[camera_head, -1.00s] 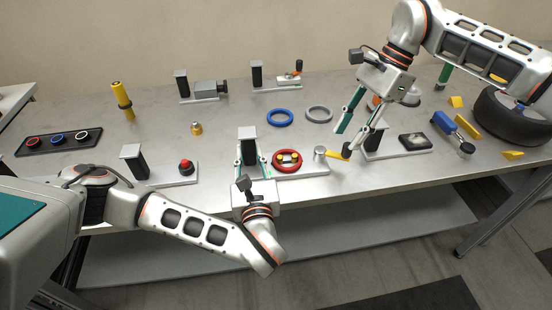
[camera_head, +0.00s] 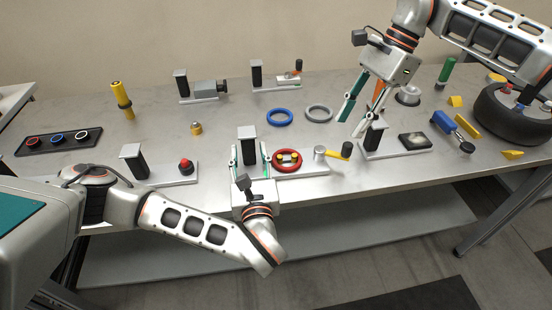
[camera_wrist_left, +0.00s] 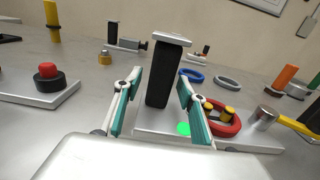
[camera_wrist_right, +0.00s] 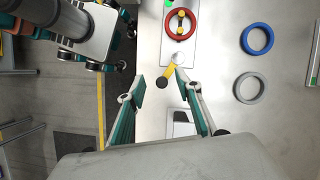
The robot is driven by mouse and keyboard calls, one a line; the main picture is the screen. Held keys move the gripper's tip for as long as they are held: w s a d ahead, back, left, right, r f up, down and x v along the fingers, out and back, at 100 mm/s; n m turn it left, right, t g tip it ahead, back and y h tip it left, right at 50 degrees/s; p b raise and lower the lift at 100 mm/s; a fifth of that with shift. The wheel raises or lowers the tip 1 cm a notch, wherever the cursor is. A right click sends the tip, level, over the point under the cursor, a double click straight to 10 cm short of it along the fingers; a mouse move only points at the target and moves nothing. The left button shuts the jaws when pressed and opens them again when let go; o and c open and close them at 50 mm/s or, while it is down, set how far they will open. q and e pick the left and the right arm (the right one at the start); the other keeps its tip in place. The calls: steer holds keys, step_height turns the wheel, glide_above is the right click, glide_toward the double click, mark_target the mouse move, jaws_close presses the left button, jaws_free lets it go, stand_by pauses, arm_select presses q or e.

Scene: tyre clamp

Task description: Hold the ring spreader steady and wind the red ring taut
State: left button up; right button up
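The ring spreader's base plate (camera_head: 315,170) carries a black upright post (camera_head: 249,152) with a silver top, the red ring (camera_head: 299,166) around two yellow pegs, and a crank with a yellow arm (camera_head: 331,154) and black knob (camera_head: 346,149). My left gripper (camera_head: 250,156) has its fingers on either side of the post. In the left wrist view (camera_wrist_left: 158,95) gaps show beside the post, and a green spot (camera_wrist_left: 183,129) shows on the plate. My right gripper (camera_head: 351,123) is open and empty, above and beyond the knob. In the right wrist view (camera_wrist_right: 163,79) the crank lies ahead between its fingertips.
A blue ring (camera_head: 280,118) and a grey ring (camera_head: 319,114) lie behind the spreader. A fixture with a black post (camera_head: 374,137) stands to its right, below my right gripper. A red-button fixture (camera_head: 186,166) stands to the left. A tyre (camera_head: 510,115) lies at far right.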

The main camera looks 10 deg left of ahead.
arm_select(q)
steer(key=shift+s+a+f, duration=0.1)
steer(key=shift+s+f, duration=0.05)
steer(key=shift+f, duration=0.35)
arm_select(e)
steer(key=shift+f, duration=0.1)
arm_select(q)
steer(key=shift+s+d+f, duration=0.1)
steer(key=shift+s+d, duration=0.1)
steer(key=shift+s, duration=0.3)
arm_select(e)
steer(key=shift+w, duration=0.1)
arm_select(q)
steer(key=v, duration=0.7)
steer(key=r+v, duration=0.1)
steer(key=v, duration=0.2)
steer(key=shift+s+d, duration=0.15)
steer(key=shift+s, duration=0.15)
steer(key=shift+r, duration=0.1)
steer(key=shift+s, duration=0.1)
